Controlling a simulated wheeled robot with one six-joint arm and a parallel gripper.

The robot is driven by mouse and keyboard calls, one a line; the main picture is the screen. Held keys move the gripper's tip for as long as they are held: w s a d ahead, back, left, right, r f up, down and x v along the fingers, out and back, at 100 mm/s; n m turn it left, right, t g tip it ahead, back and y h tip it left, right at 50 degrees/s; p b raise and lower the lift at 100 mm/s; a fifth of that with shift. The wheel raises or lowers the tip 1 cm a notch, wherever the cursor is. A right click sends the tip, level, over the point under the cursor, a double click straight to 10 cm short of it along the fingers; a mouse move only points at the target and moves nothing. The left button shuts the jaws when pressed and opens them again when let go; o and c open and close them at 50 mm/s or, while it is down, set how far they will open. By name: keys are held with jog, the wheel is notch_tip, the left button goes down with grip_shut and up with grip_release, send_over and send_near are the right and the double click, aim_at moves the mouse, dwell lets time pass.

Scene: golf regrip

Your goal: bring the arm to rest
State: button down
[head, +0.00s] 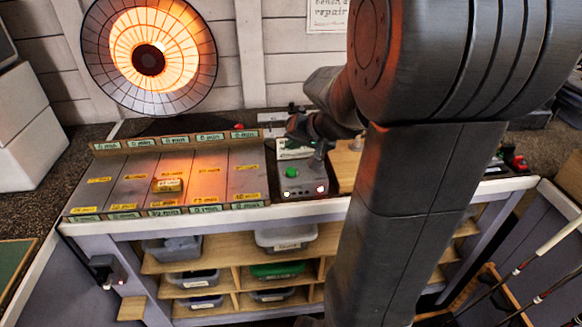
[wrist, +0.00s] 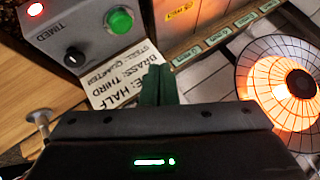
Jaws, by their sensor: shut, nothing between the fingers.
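The control box also shows in the wrist view (wrist: 70,25), with a round green button (wrist: 119,20), a black knob and a lit red lamp. My arm crosses the head view from the right and hides part of the bench.
A round caged heater (head: 150,58) glows orange behind a board (head: 130,180) of lanes marked in minutes. A small tan labelled block (head: 168,185) lies on the board. Bins sit on shelves below. Shafts (head: 545,250) lean at the right. A wooden surface (head: 345,165) lies right of the box.

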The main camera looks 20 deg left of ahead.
jog(key=shift+f, duration=0.15)
jog(key=shift+f+b, duration=0.75)
jog(key=shift+f, duration=0.15)
jog(key=r+p, duration=0.1)
jog(key=p, duration=0.2)
jog(key=shift+r+p, duration=1.9)
jog(key=shift+r, duration=0.55)
jog(key=shift+f, duration=0.1)
notch_tip(320, 180, down, 6)
jog(key=b, duration=0.5)
jog(key=shift+b, duration=0.75)
